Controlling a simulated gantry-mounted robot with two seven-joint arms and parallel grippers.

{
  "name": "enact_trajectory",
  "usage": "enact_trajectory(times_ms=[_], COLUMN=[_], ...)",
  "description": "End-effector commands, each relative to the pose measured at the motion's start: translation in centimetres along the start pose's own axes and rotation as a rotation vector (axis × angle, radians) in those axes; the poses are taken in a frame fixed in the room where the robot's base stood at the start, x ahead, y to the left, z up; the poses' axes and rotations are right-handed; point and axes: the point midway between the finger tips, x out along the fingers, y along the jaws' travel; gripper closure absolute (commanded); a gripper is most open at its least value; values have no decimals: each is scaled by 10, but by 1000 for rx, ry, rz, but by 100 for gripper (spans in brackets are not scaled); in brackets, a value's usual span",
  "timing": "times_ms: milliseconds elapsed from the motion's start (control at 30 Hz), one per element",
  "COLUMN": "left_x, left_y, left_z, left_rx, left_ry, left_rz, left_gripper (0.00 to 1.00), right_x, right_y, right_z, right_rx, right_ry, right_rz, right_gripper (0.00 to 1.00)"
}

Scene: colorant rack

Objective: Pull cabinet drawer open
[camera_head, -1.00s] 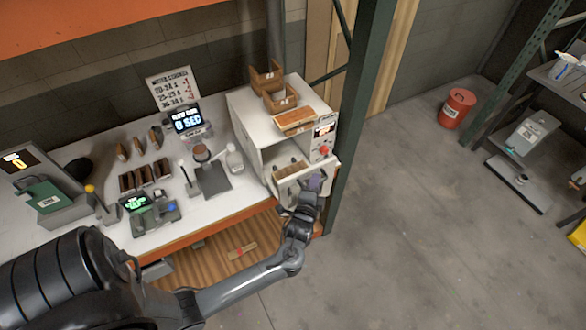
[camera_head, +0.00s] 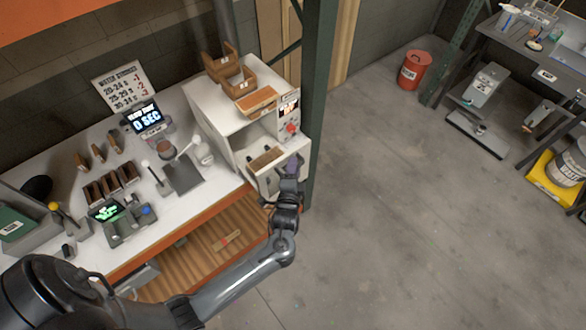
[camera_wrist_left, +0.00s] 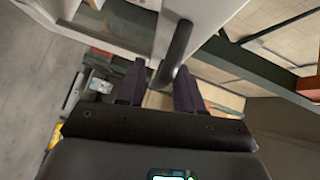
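The white cabinet (camera_head: 214,120) stands at the right end of the workbench. Its lower drawer (camera_head: 305,152) is partly out, and a brown wooden tray (camera_head: 266,160) shows inside it. My left gripper (camera_head: 292,167) is at the drawer's front. In the left wrist view its two purple fingers (camera_wrist_left: 160,85) stand either side of a dark bar handle (camera_wrist_left: 178,50), with little gap showing. They look shut on it, though the exact contact is partly hidden. The white drawer front (camera_wrist_left: 210,12) lies beyond the handle. My right gripper is not in view.
A green rack post (camera_head: 322,90) rises just right of the cabinet. Brown wooden bins (camera_head: 238,82) sit on the cabinet top. A scale and other bench tools (camera_head: 122,222) stand to the left.

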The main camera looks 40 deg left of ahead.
Motion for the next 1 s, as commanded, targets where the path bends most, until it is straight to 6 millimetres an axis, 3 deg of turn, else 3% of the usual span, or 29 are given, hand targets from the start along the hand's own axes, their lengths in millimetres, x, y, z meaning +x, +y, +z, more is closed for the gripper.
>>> enact_trajectory(times_ms=[267, 700, 1000], left_x=[-8, -78, -106], left_y=[2, 2, 1], left_z=[0, 0, 0], left_rx=[0, -1, -1], left_ry=[1, 1, 0], left_rz=[2, 2, 1], left_gripper=[64, 64, 64], right_x=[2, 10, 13], right_y=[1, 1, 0], right_z=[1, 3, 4], right_rx=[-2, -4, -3], right_ry=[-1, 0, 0], right_rz=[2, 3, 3], right_gripper=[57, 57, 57])
